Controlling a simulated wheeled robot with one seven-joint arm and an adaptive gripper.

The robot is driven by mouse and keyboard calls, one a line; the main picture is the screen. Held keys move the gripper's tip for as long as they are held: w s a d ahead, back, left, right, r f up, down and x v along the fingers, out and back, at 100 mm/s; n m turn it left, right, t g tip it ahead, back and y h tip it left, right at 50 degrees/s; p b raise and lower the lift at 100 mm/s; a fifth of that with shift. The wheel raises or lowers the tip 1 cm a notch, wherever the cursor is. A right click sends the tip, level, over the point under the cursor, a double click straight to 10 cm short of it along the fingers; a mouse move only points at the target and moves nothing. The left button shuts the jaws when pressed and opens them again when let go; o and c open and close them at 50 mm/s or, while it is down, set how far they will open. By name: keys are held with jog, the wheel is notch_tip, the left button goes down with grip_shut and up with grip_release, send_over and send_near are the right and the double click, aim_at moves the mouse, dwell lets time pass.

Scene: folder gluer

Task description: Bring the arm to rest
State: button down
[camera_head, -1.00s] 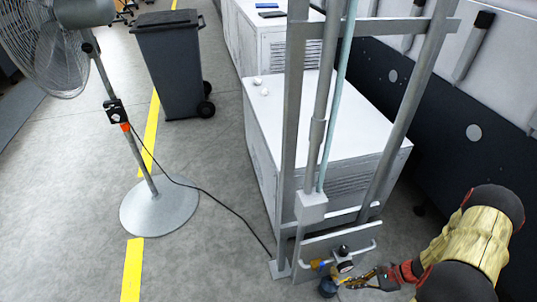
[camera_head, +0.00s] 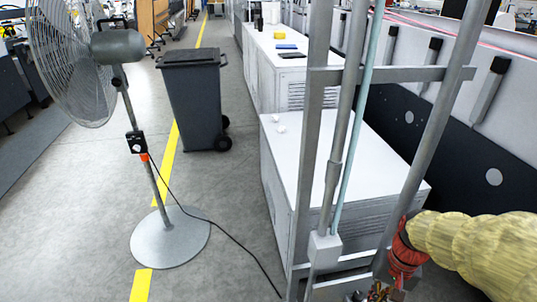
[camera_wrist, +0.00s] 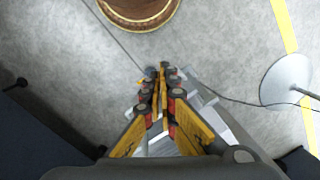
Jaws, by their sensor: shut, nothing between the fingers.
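My gripper (camera_head: 378,291) is at the bottom edge of the head view, right of the metal frame's lower part, and is partly cut off. My arm, in a yellow sleeve with a red wrist part, comes in from the right. In the wrist view my gripper (camera_wrist: 159,75) shows its yellow and black fingers drawn together with nothing between them. Grey floor and pale frame parts show beyond and beside the fingers. I cannot tell whether the fingers touch the frame.
A metal post frame (camera_head: 311,130) stands close to my arm, before a white cabinet (camera_head: 355,160). A fan (camera_head: 170,235) with a trailing cable and a dark wheeled bin (camera_head: 195,105) stand left. A dark machine panel (camera_head: 460,150) lines the right. Floor between fan and cabinet is mostly clear.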

jog(key=s+a+r+n+t, duration=0.1)
jog(key=a+r+n+t, duration=0.2)
jog(key=a+r, duration=0.2)
jog(key=s+a+r+n+t+h, duration=0.1)
jog(key=a+r, duration=0.5)
jog(key=r, duration=0.6)
jog(key=shift+s+n+t+p, duration=0.3)
jog(key=shift+n+t+p, duration=0.1)
jog(key=shift+n+t, duration=0.6)
jog(key=shift+a, duration=0.1)
